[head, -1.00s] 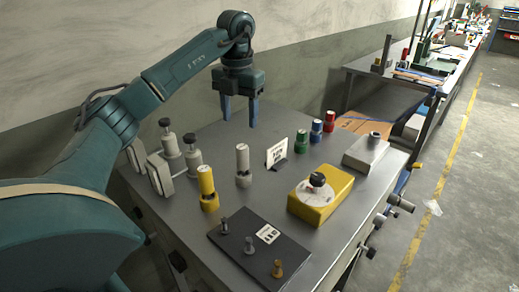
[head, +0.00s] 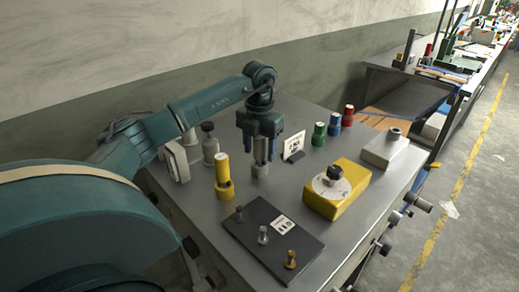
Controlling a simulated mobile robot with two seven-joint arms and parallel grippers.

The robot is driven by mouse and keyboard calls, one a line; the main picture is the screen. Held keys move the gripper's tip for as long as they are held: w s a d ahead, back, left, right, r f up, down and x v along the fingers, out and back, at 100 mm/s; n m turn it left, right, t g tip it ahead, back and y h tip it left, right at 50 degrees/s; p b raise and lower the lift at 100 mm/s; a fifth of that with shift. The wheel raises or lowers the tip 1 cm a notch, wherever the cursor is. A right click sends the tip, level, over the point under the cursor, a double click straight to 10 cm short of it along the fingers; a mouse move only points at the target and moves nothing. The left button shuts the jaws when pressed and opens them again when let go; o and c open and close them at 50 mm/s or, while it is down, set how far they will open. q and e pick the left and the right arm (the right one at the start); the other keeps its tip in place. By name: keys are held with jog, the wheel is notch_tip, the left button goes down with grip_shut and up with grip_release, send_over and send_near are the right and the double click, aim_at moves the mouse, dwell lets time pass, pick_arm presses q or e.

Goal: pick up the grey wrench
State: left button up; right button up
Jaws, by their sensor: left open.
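The grey wrench, as far as I can tell, is the upright grey cylindrical tool (head: 261,171) on the metal workbench (head: 330,262); its shape is not that of a plain wrench. My left gripper (head: 260,153) points straight down over it, open. The fingers sit on either side of its upper part. Whether they touch it I cannot tell, and its top is partly hidden by the jaws. The tool still stands on the bench. My right gripper is not in view.
A yellow cylinder (head: 224,180) stands close left. A small sign (head: 293,146) and green (head: 319,134), blue (head: 334,125) and red (head: 348,116) cylinders stand right. A yellow box with a knob (head: 350,178) and a black plate with bolts (head: 285,241) lie nearer.

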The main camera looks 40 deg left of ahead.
pick_arm(q)
jog(key=shift+f, duration=0.15)
jog(key=c, duration=1.1)
notch_tip(320, 180, up, 10)
jog(key=shift+r, duration=0.1)
jog(key=o, duration=0.5)
grip_shut()
